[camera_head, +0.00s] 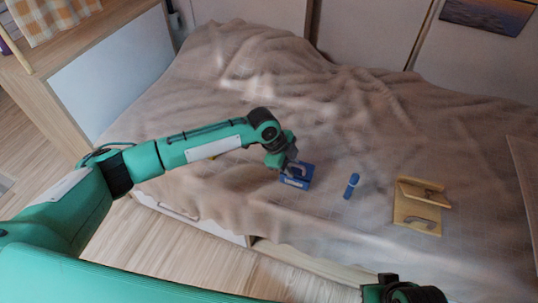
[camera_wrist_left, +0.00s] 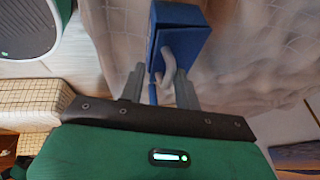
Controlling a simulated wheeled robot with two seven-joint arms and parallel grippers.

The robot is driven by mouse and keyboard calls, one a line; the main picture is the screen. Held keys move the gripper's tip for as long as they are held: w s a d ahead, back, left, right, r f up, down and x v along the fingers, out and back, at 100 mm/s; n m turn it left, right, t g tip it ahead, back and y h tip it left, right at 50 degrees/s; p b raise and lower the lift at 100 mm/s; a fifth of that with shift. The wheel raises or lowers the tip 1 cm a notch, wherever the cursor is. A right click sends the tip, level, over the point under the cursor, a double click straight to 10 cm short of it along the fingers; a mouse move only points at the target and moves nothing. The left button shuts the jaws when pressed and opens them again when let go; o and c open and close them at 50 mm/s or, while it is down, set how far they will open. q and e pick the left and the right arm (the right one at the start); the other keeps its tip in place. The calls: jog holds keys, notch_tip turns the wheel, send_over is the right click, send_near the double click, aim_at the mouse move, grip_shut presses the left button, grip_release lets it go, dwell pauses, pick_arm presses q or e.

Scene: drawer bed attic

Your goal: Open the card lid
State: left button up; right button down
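A small blue box (camera_head: 298,180) with a pale grey handle lies on the bed near its front edge. It also shows in the left wrist view (camera_wrist_left: 182,30), with the curved handle (camera_wrist_left: 169,65) on the side facing my gripper. My left gripper (camera_head: 291,164) is at the box. In the wrist view its two fingers (camera_wrist_left: 160,88) are apart, with the handle reaching into the gap between them. I cannot tell whether a finger touches it. My right gripper is outside the views; only part of my right arm shows at the bottom right.
Farther right is a wooden box (camera_head: 416,213) with grey handles and a raised panel. The rumpled beige blanket (camera_head: 330,120) covers the bed. The bed's wooden front edge borders the floor.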

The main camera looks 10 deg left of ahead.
pick_arm(q)
jog(key=p+v, duration=0.1)
jog(key=v, duration=1.2)
jog(key=shift+a+r+p, duration=0.25)
jog(key=shift+p, duration=0.05)
